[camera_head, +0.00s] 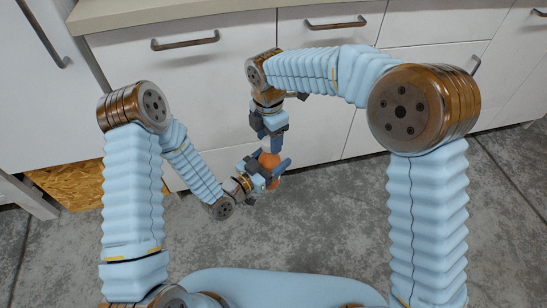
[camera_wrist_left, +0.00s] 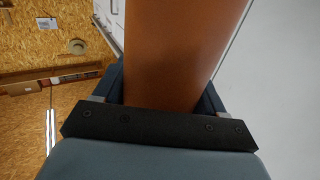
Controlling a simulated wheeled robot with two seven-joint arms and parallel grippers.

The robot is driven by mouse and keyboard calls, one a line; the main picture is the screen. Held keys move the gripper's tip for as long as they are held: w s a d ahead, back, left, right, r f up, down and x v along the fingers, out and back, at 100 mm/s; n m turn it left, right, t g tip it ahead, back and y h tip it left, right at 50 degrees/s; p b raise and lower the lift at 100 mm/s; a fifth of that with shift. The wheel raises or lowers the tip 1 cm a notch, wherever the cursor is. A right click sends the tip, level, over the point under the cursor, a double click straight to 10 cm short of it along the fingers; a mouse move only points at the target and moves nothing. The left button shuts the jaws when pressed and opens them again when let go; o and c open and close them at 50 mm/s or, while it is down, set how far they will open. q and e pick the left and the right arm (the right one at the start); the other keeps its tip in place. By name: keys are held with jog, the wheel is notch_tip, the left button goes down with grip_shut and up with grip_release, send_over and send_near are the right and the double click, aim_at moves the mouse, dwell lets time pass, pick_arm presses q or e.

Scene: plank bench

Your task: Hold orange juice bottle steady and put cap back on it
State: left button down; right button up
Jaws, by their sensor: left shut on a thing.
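The orange juice bottle (camera_head: 268,160) is held in the air in front of my body in the head view, with a bit of orange showing above and below the fingers. My left gripper (camera_head: 270,172) is shut around it from the side. In the left wrist view the bottle (camera_wrist_left: 178,50) fills the space between the jaws as a smooth orange-brown surface. My right gripper (camera_head: 271,143) points down directly above the bottle, close to its top. Whether it touches the bottle, and whether its fingers are open, is unclear. The cap cannot be made out.
White drawer fronts (camera_head: 225,75) with metal handles and a pale countertop (camera_head: 150,12) stand behind the arms. A chipboard panel (camera_head: 78,184) is at the left. The grey concrete floor (camera_head: 330,225) around the grippers is clear.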

jog(key=c, duration=0.9)
jog(key=m, duration=1.8)
jog(key=shift+m, duration=0.3)
jog(key=m, duration=0.7)
jog(key=o, duration=1.2)
jog(key=shift+o, duration=0.2)
notch_tip(320, 180, up, 12)
